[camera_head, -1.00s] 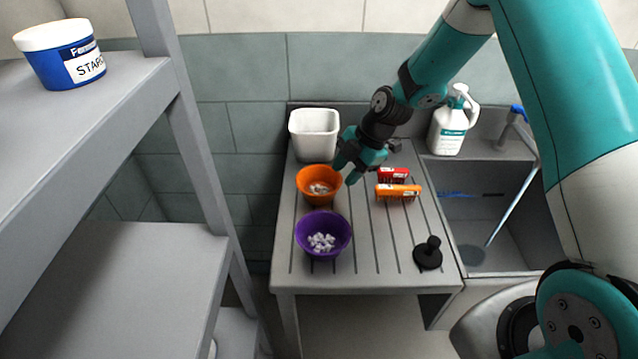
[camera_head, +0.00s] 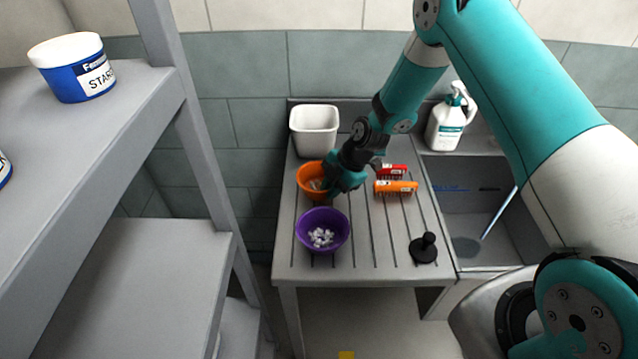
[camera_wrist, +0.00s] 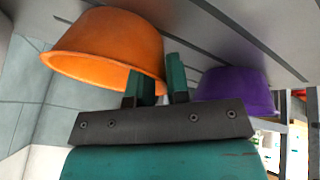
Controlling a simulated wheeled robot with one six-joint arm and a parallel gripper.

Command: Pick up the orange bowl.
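The orange bowl (camera_head: 309,181) stands on the grey slatted counter, with small pale pieces inside; my gripper hides part of its right side. My gripper (camera_head: 328,187) is at the bowl's right rim. In the wrist view, the orange bowl (camera_wrist: 110,45) fills the upper left. The two fingers of my gripper (camera_wrist: 160,84) are a short way apart there, with the bowl's edge showing in the gap between them. I cannot tell whether both fingers touch the wall.
A purple bowl (camera_head: 322,231) with white pieces stands just in front. A white bin (camera_head: 314,130) is behind. Red (camera_head: 392,170) and orange (camera_head: 396,187) brushes lie to the right. A black knobbed object (camera_head: 424,248) stands near the sink (camera_head: 470,210). Shelving (camera_head: 150,105) is at left.

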